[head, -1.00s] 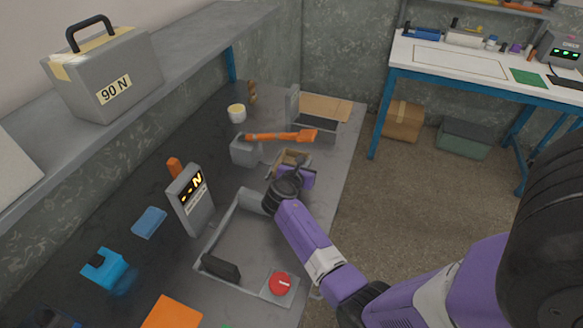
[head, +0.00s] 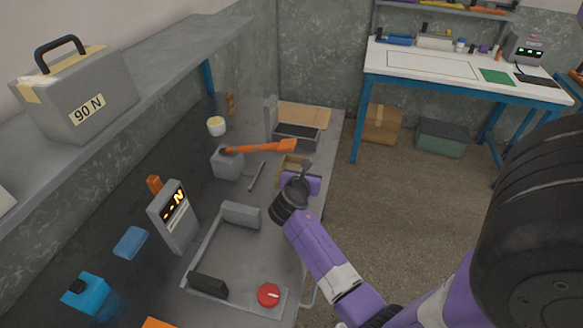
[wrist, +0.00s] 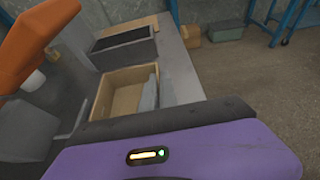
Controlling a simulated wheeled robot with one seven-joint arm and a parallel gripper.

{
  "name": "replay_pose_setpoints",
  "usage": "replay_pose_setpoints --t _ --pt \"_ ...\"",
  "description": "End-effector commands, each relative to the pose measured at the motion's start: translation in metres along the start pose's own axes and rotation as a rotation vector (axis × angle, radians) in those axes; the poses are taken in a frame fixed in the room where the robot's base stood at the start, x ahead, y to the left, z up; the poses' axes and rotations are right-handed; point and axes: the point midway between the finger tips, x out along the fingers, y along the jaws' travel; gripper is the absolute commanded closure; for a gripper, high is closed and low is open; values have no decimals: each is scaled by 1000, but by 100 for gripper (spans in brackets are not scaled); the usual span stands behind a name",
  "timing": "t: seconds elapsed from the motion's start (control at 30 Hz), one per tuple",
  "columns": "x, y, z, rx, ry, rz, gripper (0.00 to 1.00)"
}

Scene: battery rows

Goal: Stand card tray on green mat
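The card tray (head: 292,165) is a small open tan box over the right part of the grey bench, near its edge. It also shows in the wrist view (wrist: 125,79), with a grey piece at its right side. My gripper (head: 303,181) is at the tray's near right side and appears shut on its wall. The green mat (head: 497,76) lies flat on the white table at the far right, well away from my gripper.
An orange-handled tool (head: 262,147) on a grey block and a dark grey bin (head: 297,134) stand close to the tray. A grey frame with a red button (head: 269,295) lies nearer. Open floor (head: 400,205) separates the bench from the white table (head: 420,62).

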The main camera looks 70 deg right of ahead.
Motion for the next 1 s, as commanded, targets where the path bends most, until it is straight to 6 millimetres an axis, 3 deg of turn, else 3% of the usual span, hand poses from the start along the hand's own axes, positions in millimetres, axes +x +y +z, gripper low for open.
replay_pose_setpoints --t 0.03,0.2,0.5,0.8,1.0 --pt "0 -17 -1 0 0 -4 100" --pt "0 -62 0 -1 -1 -3 100" --pt "0 -106 0 -1 0 0 100" --pt "0 -114 0 1 0 1 100" --pt "-4 -98 8 -5 -1 20 100"
